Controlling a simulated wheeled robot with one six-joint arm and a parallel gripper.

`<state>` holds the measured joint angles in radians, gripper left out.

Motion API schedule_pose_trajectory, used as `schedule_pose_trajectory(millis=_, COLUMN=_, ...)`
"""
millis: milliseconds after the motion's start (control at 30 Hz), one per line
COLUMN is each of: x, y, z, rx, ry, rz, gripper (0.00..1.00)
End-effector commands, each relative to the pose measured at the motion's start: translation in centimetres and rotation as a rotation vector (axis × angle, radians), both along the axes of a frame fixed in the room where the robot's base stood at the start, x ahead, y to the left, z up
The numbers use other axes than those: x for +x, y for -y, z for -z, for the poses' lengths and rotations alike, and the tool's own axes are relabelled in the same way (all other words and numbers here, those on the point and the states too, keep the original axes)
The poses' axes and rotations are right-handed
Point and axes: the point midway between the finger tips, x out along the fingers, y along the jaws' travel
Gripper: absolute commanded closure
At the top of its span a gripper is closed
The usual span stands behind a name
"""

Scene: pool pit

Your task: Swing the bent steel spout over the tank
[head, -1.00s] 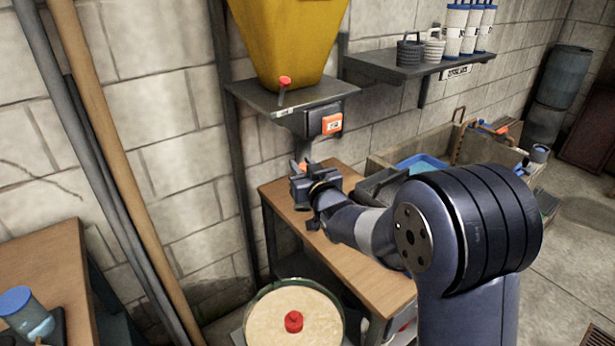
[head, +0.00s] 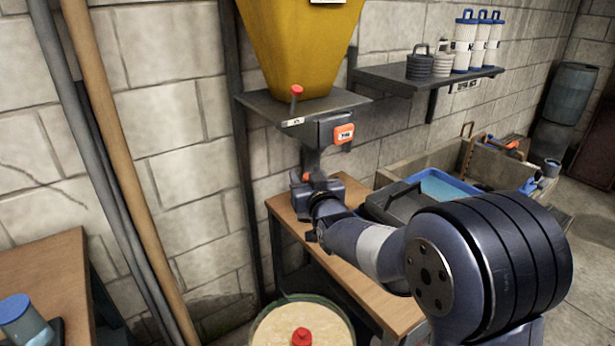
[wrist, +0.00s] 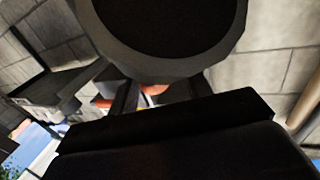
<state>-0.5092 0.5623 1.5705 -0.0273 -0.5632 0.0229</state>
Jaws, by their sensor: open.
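My gripper (head: 312,186) is open at the end of my outstretched arm, just under the short grey outlet (head: 311,158) of the yellow hopper (head: 300,45). I cannot tell whether this outlet is the bent steel spout, or whether the gripper touches it. In the wrist view a dark round opening with a grey rim (wrist: 195,68) fills the top. The dark fingers (wrist: 152,98) show below it with small orange parts behind; nothing is clearly held.
A wooden bench (head: 365,290) lies under my arm, with a dark tray (head: 390,205) and a blue tub (head: 437,187) beyond. A round drum (head: 300,322) with a red knob stands below. A wall shelf (head: 428,76) holds canisters. Poles (head: 115,170) lean at the left.

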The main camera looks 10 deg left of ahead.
Motion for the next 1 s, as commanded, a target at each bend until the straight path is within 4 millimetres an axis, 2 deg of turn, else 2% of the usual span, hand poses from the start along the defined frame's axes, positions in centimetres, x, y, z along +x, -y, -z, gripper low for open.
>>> schedule_pose_trajectory(millis=267, x=-0.5, y=0.3, z=0.0, rx=0.0, ry=0.0, rz=0.001, gripper=0.53)
schedule_pose_trajectory(millis=367, x=-1.4, y=0.9, z=0.1, rx=0.0, ry=0.0, rz=0.001, gripper=0.53)
schedule_pose_trajectory(millis=733, x=-7.2, y=4.1, z=0.1, rx=0.001, ry=0.001, rz=0.0, gripper=0.53)
schedule_pose_trajectory(millis=1000, x=-9.2, y=5.3, z=0.0, rx=0.001, ry=0.001, rz=0.0, gripper=0.53)
